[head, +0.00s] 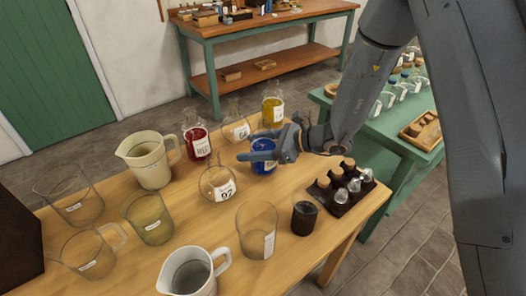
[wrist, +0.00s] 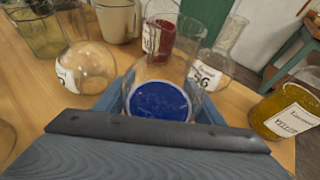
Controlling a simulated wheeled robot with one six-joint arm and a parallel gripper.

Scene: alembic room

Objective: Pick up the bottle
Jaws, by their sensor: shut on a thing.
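A clear glass bottle with blue liquid (head: 263,168) is at the middle of the wooden table, partly hidden by my gripper (head: 262,150). My gripper is shut around the bottle, its blue-grey fingers on either side. In the wrist view the bottle (wrist: 160,100) shows between the fingers, with its blue contents near the jaws and clear glass beyond. I cannot tell whether its base touches the table.
A round flask (head: 217,184), a red bottle (head: 197,143), a clear bottle (head: 236,127) and a yellow bottle (head: 272,110) stand close around. A beaker (head: 257,230), a dark cup (head: 305,218) and a dark vial rack (head: 341,190) stand nearer the front. A cream jug (head: 148,160) is left.

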